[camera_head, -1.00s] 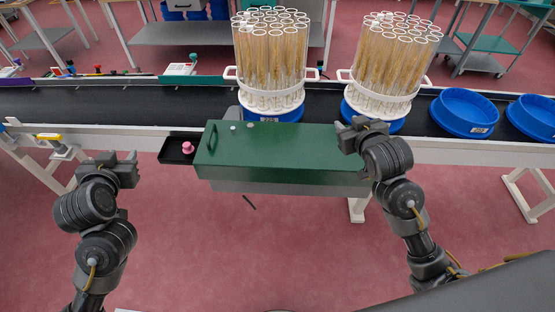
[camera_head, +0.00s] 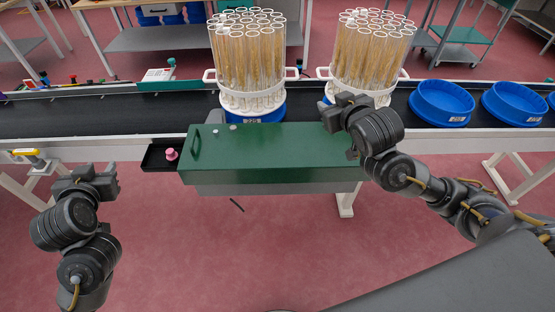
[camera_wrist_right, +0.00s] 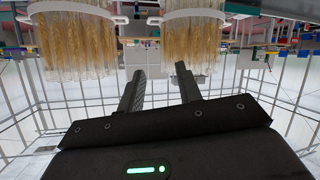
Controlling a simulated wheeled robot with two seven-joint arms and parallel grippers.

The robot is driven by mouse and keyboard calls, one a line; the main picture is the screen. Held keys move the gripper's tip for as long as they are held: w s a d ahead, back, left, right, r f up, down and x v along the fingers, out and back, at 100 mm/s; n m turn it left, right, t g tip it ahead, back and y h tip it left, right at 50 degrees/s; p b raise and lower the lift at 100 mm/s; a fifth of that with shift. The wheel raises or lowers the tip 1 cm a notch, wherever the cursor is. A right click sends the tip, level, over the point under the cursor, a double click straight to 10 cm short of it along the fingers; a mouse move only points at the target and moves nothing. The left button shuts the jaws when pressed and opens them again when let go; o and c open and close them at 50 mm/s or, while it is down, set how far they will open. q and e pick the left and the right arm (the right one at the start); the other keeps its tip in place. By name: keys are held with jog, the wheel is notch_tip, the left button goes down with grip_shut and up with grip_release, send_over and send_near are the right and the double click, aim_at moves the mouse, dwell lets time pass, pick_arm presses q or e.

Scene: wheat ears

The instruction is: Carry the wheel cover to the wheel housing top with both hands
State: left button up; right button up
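A long green box-shaped cover (camera_head: 260,150), which I take for the wheel cover, sits over a grey lower body (camera_head: 265,187) at the conveyor's near edge; which part is the wheel housing is unclear. A dark handle (camera_head: 195,143) stands at the cover's left end. My right gripper (camera_head: 340,110) is over the cover's right end and hides it. In the right wrist view its fingers (camera_wrist_right: 162,85) are apart, with nothing seen between them. My left gripper (camera_head: 98,175) is left of and below the cover, clear of it, its fingers apart and empty.
A black conveyor (camera_head: 130,115) runs behind the cover. Two racks of wheat tubes (camera_head: 250,100) (camera_head: 370,98) stand on it, close behind the cover. Blue round holders (camera_head: 440,105) are further right. A black tray (camera_head: 155,162) with a pink knob (camera_head: 171,154) adjoins the cover's left end.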

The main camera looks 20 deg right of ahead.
jog(key=shift+r, duration=2.25)
notch_tip(320, 180, up, 7)
jog(key=p, duration=0.7)
jog(key=shift+r, duration=0.2)
notch_tip(320, 180, up, 7)
jog(key=p, duration=0.9)
